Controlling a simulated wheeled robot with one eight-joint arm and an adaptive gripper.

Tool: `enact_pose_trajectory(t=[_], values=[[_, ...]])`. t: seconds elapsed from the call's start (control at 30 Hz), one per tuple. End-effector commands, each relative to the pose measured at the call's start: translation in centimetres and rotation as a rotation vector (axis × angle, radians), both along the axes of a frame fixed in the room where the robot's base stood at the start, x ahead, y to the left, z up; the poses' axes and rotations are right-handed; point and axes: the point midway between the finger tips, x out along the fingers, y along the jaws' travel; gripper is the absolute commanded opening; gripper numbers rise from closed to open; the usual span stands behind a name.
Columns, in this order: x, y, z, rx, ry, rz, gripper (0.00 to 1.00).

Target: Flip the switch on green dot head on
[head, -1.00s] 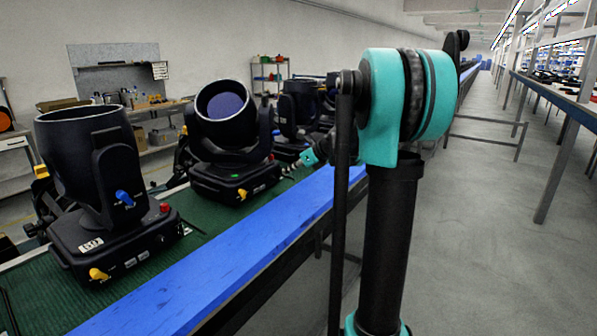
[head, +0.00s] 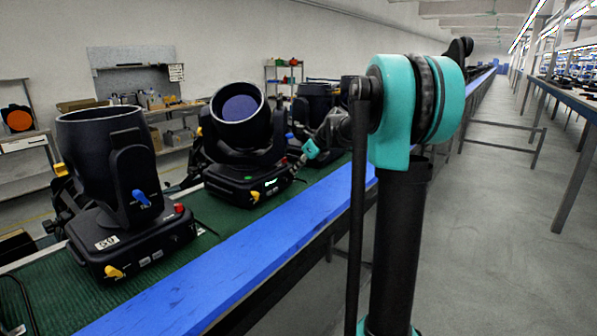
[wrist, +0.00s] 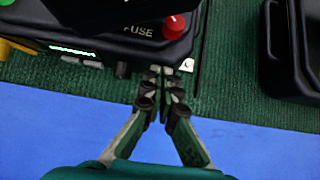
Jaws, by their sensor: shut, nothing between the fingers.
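The green dot head (head: 238,130) is a black moving-head light on the green belt, with a green dot (head: 248,178) on its base and its barrel tilted up. A display (head: 271,183) on the base front is lit; it also glows in the wrist view (wrist: 75,50). A small pale piece (wrist: 187,66), possibly the switch, is at the base's lower right corner. My gripper (wrist: 161,76) is shut and empty, its tips at this corner; contact is unclear. In the head view, it is small beside the base.
Another head (head: 105,165) stands nearer at left, and more heads (head: 312,108) stand farther along the belt. A black base (wrist: 290,50) is close on the right in the wrist view. The blue rail (head: 230,265) runs along the belt; the aisle floor is open at right.

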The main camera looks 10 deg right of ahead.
Motion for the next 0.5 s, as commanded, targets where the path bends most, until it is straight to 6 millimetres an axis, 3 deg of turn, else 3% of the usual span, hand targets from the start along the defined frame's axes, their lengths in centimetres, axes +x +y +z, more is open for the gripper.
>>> enact_pose_trajectory(t=[0.5], values=[[-0.1,-0.1,0.9,0.002,-0.001,-0.001,0.00]])
